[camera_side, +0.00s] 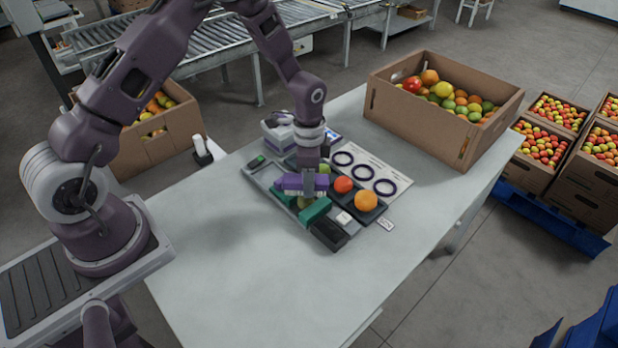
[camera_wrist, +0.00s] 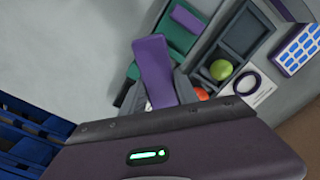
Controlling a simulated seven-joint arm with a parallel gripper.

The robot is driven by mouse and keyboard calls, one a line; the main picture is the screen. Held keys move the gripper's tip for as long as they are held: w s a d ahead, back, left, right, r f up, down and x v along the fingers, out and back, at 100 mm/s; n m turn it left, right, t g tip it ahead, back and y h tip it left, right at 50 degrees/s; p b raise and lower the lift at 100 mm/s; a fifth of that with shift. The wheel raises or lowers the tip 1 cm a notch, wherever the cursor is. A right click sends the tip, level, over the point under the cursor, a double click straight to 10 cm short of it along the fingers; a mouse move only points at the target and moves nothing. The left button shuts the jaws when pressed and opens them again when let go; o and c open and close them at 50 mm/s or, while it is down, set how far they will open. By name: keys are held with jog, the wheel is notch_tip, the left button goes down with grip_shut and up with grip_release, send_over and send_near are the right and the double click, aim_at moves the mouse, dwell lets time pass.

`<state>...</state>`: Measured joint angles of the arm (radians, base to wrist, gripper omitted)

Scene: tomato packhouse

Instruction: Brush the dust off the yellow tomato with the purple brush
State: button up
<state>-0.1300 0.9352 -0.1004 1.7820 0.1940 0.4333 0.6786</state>
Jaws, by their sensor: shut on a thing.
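My gripper (camera_side: 308,190) points down over the grey tray and is shut on the purple brush (camera_side: 289,183). The brush also sticks out from the fingers in the wrist view (camera_wrist: 153,68). A yellow-green tomato (camera_side: 324,168) sits in a dark tray compartment just behind my gripper; in the wrist view (camera_wrist: 221,69) it is clear of the brush. A red tomato (camera_side: 343,185) and an orange one (camera_side: 366,201) sit to its right. A small yellowish patch (camera_side: 303,202) shows below my fingers, mostly hidden; I cannot tell what it is. Dust is too small to make out.
Green holders (camera_side: 315,211) and a black block (camera_side: 328,234) lie at the tray's front. A white card with dark rings (camera_side: 364,171) lies behind it. A cardboard box of mixed produce (camera_side: 408,111) stands at the back right. The table's front and left are clear.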

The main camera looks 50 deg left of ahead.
dwell(0.3)
jog(key=shift+s+a, duration=0.55)
jog(key=shift+a, duration=0.05)
jog(key=shift+f, duration=0.75)
dwell(3.2)
jog(key=shift+d, duration=0.1)
jog(key=shift+w+d, duration=1.05)
jog(key=shift+w, duration=0.1)
jog(key=shift+f, duration=0.35)
dwell(0.9)
jog(key=shift+s, duration=0.1)
